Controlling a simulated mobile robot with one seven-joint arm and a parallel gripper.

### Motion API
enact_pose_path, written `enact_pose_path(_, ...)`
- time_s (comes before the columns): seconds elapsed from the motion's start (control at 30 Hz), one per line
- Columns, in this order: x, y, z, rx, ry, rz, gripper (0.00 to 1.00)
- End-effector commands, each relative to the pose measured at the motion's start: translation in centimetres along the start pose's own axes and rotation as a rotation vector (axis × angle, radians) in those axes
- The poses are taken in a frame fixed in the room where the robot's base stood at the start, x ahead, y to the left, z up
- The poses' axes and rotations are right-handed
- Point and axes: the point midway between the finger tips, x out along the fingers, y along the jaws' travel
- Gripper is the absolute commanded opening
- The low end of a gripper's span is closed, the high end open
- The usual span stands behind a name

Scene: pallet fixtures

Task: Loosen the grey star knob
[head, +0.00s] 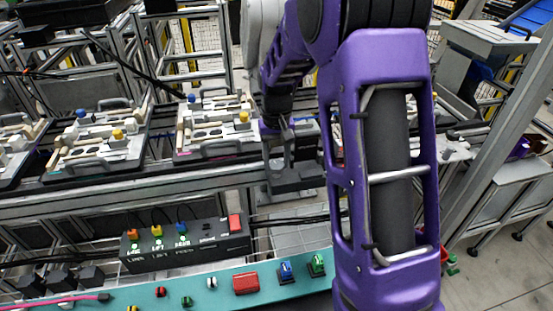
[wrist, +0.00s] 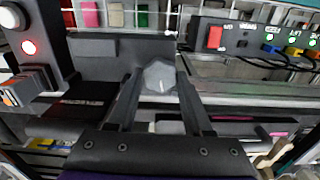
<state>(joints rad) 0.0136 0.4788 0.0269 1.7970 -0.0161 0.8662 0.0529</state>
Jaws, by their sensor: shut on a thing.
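The grey star knob (wrist: 158,77) shows in the wrist view, a faceted light-grey head with a pale mark on its face. It sits at the edge of a dark grey block (wrist: 95,48). My gripper (wrist: 158,84) has one finger on each side of the knob and is shut on it. In the head view my gripper (head: 279,160) reaches down to the dark block (head: 300,180) at the front of the pallet line. I cannot make out the knob there.
A control box (head: 185,245) with lit buttons and a red switch stands left of the block. A teal shelf (head: 215,283) with several small coloured parts lies in front. Fixture pallets (head: 215,152) stand on the conveyor to the left.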

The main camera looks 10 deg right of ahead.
Motion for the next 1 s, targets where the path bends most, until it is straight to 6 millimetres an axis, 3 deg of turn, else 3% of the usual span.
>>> enact_pose_path(0.53, -0.1, -0.02, -0.08, -0.023, 0.003, 0.0, 0.0)
enact_pose_path(0.57, -0.1, -0.02, -0.08, -0.023, 0.003, 0.0, 0.56)
enact_pose_path(0.7, -0.07, -0.02, -0.05, -0.023, 0.002, 0.0, 0.81)
enact_pose_path(1.0, -0.13, 0.0, -0.03, -0.022, 0.001, 0.0, 0.81)
